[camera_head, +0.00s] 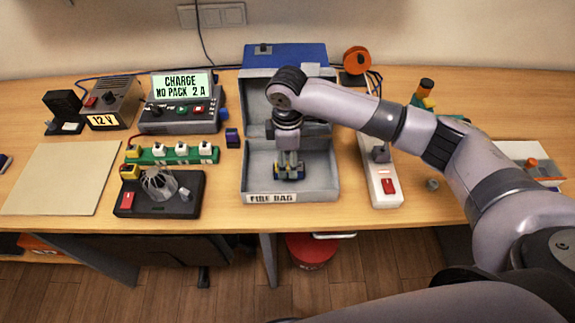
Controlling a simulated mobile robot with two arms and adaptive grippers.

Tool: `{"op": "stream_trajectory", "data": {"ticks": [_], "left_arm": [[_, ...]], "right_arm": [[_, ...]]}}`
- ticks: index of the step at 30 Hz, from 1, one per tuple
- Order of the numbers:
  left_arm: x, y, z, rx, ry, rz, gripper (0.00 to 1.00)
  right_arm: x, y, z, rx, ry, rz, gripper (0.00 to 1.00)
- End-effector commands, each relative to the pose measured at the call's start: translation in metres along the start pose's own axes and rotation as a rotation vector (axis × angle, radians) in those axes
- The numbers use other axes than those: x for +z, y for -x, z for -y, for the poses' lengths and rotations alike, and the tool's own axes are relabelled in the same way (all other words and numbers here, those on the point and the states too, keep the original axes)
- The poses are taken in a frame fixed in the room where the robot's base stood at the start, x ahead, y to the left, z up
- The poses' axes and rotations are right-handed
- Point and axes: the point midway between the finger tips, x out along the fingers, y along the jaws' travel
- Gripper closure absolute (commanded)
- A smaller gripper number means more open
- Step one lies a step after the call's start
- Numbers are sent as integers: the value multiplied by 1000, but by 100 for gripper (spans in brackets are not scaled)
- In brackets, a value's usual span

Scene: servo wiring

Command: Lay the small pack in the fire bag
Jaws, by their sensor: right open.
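The fire bag (320,190) is a grey open-topped box with its lid up at the back and a "FIRE BAG" label on its front. The small pack (289,174), dark blue with yellow, is inside the fire bag, near the middle of its floor. My right gripper (289,165) points straight down into the bag, with its open fingertips at the pack. The fingers partly hide the pack, and I cannot tell whether they touch it. My left gripper is out of view.
A charger (180,113) reading "CHARGE NO PACK 2 A" and a 12 V supply (111,99) stand back left. A green board (172,154), a black stand (190,205) and a small blue block (233,138) lie left of the bag. A power strip (384,197) stands close on its right.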

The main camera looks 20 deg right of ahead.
Motion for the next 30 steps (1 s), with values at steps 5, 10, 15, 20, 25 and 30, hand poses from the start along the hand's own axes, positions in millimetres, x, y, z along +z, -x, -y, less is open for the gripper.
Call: {"op": "stream_trajectory", "data": {"ticks": [5, 10, 15, 20, 25, 30], "left_arm": [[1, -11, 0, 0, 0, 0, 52], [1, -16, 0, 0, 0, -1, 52], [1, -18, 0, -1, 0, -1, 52], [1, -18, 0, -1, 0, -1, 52], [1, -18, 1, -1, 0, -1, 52], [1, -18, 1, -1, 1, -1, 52]], "right_arm": [[-1, 39, -1, 5, 0, -3, 49], [0, 70, -1, 3, -1, -2, 49], [0, 86, 0, 0, -1, -1, 49], [0, 90, 0, 0, -1, 0, 49], [0, 90, 0, 0, -1, 0, 49], [0, 90, 0, -1, -1, 0, 49]]}}
